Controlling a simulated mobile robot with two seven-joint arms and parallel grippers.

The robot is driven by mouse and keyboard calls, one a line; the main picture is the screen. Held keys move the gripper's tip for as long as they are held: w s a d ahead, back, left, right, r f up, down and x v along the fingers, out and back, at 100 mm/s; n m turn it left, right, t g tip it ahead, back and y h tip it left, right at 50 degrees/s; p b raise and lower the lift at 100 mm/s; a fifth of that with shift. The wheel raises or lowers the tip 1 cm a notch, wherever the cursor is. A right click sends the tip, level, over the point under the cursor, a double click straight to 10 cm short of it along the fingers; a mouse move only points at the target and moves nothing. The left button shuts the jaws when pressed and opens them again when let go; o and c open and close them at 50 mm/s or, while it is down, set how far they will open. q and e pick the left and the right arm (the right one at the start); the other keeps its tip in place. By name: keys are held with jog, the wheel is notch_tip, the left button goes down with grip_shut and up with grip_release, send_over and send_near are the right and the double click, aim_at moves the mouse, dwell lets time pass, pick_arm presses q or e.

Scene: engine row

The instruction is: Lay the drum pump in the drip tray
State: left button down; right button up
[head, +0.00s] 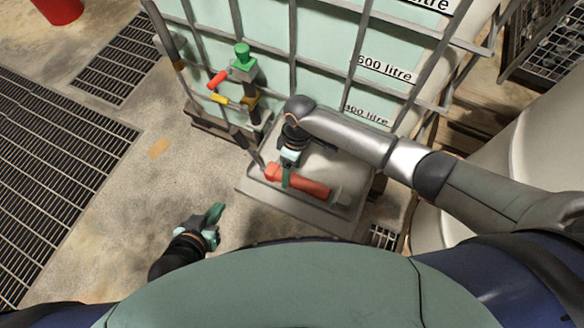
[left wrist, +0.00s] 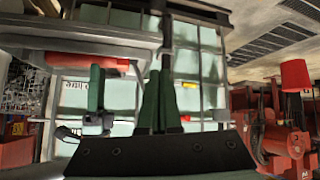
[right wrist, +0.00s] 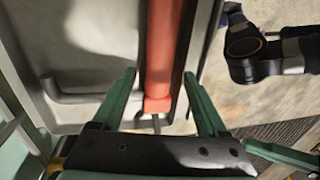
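The drum pump (head: 305,184), an orange-red cylinder with a grey piece at its right end, lies on its side in the grey drip tray (head: 265,199), near its front edge. My right gripper (head: 287,178) is directly above the pump's left part. In the right wrist view the pump (right wrist: 160,55) runs between the fingers (right wrist: 160,78), which are apart with a gap on each side. In the left wrist view the pump (left wrist: 88,62) also shows. My left gripper (head: 216,212) is empty, left of the tray, its fingers (left wrist: 160,95) together.
A caged liquid tank (head: 310,60) stands behind the tray. A valve with a green top (head: 243,57) and red and yellow handles sticks out at its left. Floor gratings (head: 50,160) lie at the left, with bare concrete between. A pale round drum (head: 500,170) stands at the right.

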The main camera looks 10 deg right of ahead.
jog(key=shift+o, duration=0.3)
jog(key=shift+s+f, duration=0.1)
jog(key=shift+f, duration=0.05)
notch_tip(320, 180, up, 12)
jog(key=w+d+p, duration=0.1)
jog(key=w+p, duration=0.1)
jog(key=p, duration=0.1)
jog(key=shift+d+r, duration=0.2)
jog(key=shift+r, duration=0.05)
dwell(0.3)
